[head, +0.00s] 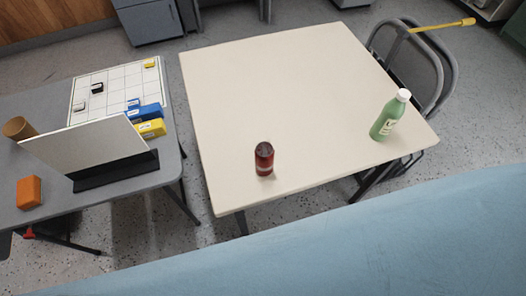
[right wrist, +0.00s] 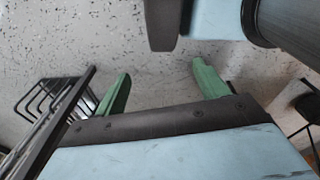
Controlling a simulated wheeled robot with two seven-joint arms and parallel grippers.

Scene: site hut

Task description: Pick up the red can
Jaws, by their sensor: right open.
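The red can (head: 264,158) stands upright on the cream table (head: 290,80), near the table's front left edge. Nothing covers it in the head view. My right gripper (right wrist: 160,90) shows in the right wrist view with its two green fingers spread apart. Nothing is between them, and the speckled floor lies beyond. The can is not in the right wrist view. Neither gripper shows in the head view.
A green bottle (head: 390,115) stands at the cream table's right side, by a folding chair (head: 440,70). The grey table (head: 120,205) at left holds a white board (head: 85,143), blue box (head: 145,112), orange block (head: 28,192) and brown cup (head: 18,128). The cream table's middle is clear.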

